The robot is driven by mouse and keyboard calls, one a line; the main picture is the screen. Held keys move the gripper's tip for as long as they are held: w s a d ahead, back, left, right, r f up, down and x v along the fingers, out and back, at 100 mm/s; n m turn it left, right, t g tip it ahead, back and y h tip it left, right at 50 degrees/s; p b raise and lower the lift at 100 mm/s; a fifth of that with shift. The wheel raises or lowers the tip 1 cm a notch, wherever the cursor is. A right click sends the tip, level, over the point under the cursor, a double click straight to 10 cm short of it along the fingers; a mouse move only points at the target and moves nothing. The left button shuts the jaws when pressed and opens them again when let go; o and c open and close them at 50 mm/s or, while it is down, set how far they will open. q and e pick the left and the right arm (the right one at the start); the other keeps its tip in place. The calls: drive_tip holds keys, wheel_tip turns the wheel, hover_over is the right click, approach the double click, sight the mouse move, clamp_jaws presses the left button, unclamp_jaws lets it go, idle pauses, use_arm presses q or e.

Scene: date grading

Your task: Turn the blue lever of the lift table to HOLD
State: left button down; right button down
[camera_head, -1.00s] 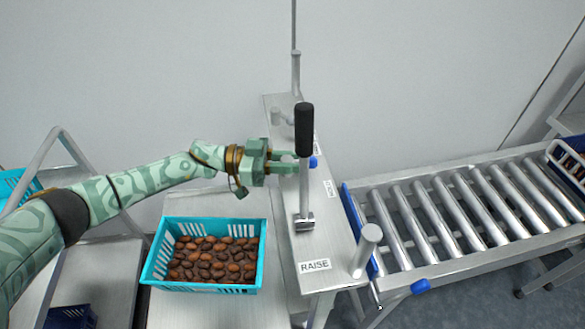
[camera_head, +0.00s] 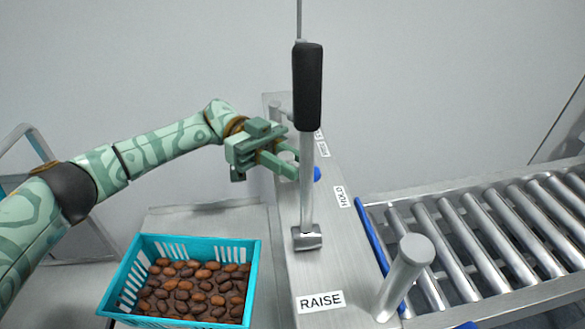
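The blue lever (camera_head: 317,174) shows only as a small blue end just right of a steel shaft, on the lift table's control strip; the rest is hidden. A HOLD label (camera_head: 341,196) lies to its right and nearer me. My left gripper (camera_head: 292,160) reaches in from the left, its fingertips just behind the shaft and close to the blue end. Its fingers stand apart, with a grey rounded post top between them. I cannot tell whether they touch the lever. My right gripper is out of view.
A tall black-handled lever (camera_head: 307,88) stands in front of my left fingertips. A RAISE label (camera_head: 321,301) and a thick grey post (camera_head: 404,275) are nearer. A turquoise crate (camera_head: 247,290) of dates sits at lower left. A roller conveyor (camera_head: 490,245) runs off right.

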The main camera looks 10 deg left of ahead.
use_arm(q)
drive_tip(key=shift+f, duration=0.1)
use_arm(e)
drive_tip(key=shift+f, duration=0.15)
use_arm(q)
drive_tip(key=c, duration=1.5)
unclamp_jaws()
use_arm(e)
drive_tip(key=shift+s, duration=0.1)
